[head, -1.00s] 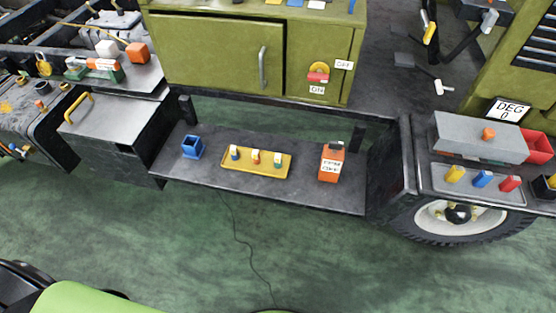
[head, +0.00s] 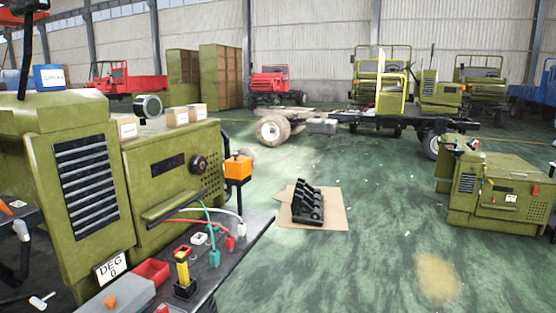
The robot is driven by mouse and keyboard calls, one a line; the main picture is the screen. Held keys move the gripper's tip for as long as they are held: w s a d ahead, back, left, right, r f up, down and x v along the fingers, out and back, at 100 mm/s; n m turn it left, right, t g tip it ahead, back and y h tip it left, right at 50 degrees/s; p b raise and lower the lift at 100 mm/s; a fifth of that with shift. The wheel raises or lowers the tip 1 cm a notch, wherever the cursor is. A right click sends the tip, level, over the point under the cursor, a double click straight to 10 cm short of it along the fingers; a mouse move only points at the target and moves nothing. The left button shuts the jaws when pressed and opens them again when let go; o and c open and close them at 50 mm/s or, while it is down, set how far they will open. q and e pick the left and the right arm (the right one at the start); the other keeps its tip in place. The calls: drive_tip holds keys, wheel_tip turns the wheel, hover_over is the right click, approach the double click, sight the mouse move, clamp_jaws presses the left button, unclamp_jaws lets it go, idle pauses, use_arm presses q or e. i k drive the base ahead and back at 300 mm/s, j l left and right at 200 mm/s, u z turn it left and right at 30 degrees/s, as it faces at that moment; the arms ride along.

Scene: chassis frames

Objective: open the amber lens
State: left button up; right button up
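An orange, box-shaped piece (head: 237,168) stands at the right end of the olive machine, above a dark bench, with a small part on its top. It may be the amber lens; I cannot tell for sure, and no open gap shows on it. A smaller orange knob-like piece (head: 110,302) sits on a grey box (head: 128,297) at the lower left. Neither of my grippers is in view.
The dark bench (head: 255,228) carries red, green and white clip leads, a yellow-and-red post (head: 183,270) and a red tray (head: 151,271). A black rack (head: 307,204) stands on cardboard on the floor. Olive machinery (head: 500,190) stands at right.

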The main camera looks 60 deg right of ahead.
sight(237, 167)
drive_tip(key=z, duration=1.55)
drive_tip(key=i+l+u, duration=0.25)
drive_tip(key=i+l, duration=0.45)
drive_tip(key=i+l+u, duration=0.2)
drive_tip(key=i+l, duration=0.45)
drive_tip(key=l, duration=0.15)
